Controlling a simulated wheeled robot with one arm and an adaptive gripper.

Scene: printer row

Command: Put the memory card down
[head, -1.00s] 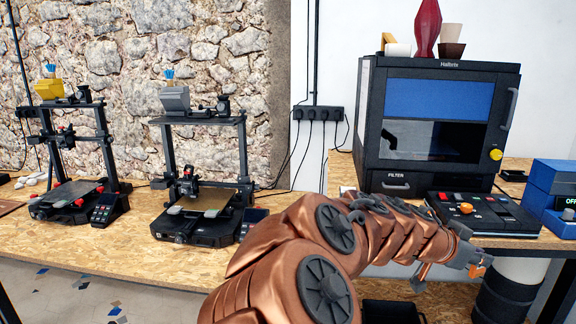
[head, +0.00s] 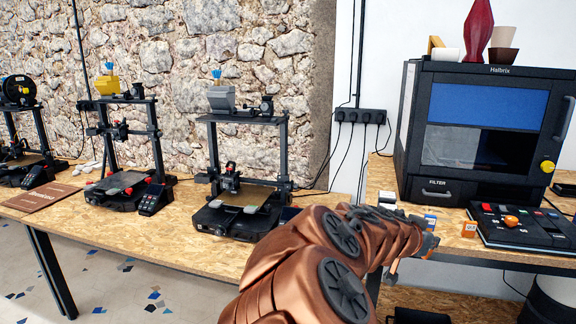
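My gripper (head: 412,262) is at the end of my copper-coloured arm, low at the right of centre in the head view, by the front edge of the right-hand bench. My own wrist covers much of it, and its fingers are too small to read clearly. A small orange patch shows at its tip; I cannot tell whether this is a memory card in its grasp. A small orange block with a white label (head: 469,229) stands on the bench just right of the gripper. A small blue and white piece (head: 430,219) is behind the gripper.
Several 3D printers, one with a grey top box (head: 222,98), stand on the long wooden bench (head: 190,240) to the left. A black enclosed printer (head: 470,190) and a button panel (head: 520,226) occupy the right-hand bench. A brown board (head: 40,197) lies far left.

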